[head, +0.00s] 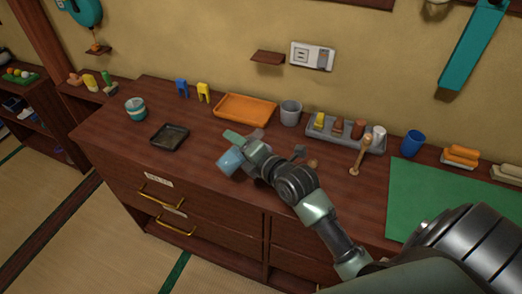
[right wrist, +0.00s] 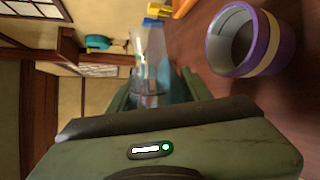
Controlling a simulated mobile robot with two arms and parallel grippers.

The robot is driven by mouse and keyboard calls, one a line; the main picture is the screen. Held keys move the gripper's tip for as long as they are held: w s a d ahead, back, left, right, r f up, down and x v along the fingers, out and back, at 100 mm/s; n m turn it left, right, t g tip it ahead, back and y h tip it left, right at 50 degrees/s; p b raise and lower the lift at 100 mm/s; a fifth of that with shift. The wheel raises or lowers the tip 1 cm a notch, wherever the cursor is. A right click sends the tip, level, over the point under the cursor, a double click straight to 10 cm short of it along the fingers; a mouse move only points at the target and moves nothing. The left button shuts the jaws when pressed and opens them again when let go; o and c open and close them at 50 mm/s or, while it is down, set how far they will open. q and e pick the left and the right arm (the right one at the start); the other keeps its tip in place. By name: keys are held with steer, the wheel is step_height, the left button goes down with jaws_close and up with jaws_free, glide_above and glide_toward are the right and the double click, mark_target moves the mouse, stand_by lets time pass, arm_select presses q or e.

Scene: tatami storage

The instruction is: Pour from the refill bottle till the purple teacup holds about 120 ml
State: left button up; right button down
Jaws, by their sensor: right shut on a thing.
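My right gripper (head: 236,152) is low over the dresser top, left of the middle, in the head view. It is shut on the refill bottle (head: 230,163), which shows as a light blue, tilted body. In the right wrist view the bottle (right wrist: 149,72) is clear with some blue in it, between the fingers (right wrist: 155,100). The purple teacup (right wrist: 268,45), with a cream band, stands beside and apart from the bottle; its inside looks grey and empty. I cannot make out this cup in the head view, where my arm covers part of the top. My left gripper is out of view.
A black square dish (head: 169,135) and a teal cup (head: 136,109) stand to the left. Behind are an orange tray (head: 246,109), a grey cup (head: 291,113) and a grey tray (head: 345,142) of small items. A green mat (head: 430,200) lies to the right.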

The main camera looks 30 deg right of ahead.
steer(key=shift+a+f+m, duration=0.2)
steer(key=shift+a+m, duration=0.05)
steer(key=shift+m, duration=0.45)
stand_by(1.7)
steer(key=shift+f+m+y, duration=0.3)
steer(key=shift+f+y, duration=0.2)
steer(key=shift+f, duration=0.1)
stand_by(1.9)
steer(key=shift+r, duration=0.1)
steer(key=n+t+h, duration=0.1)
steer(key=n, duration=0.3)
steer(key=n+t+h, duration=0.1)
steer(key=n, duration=0.4)
steer(key=n+t+h, duration=0.1)
steer(key=n, duration=0.4)
steer(key=shift+s+a+r+h, duration=0.1)
steer(key=shift+a+r+h, duration=0.15)
steer(key=shift+h, duration=0.15)
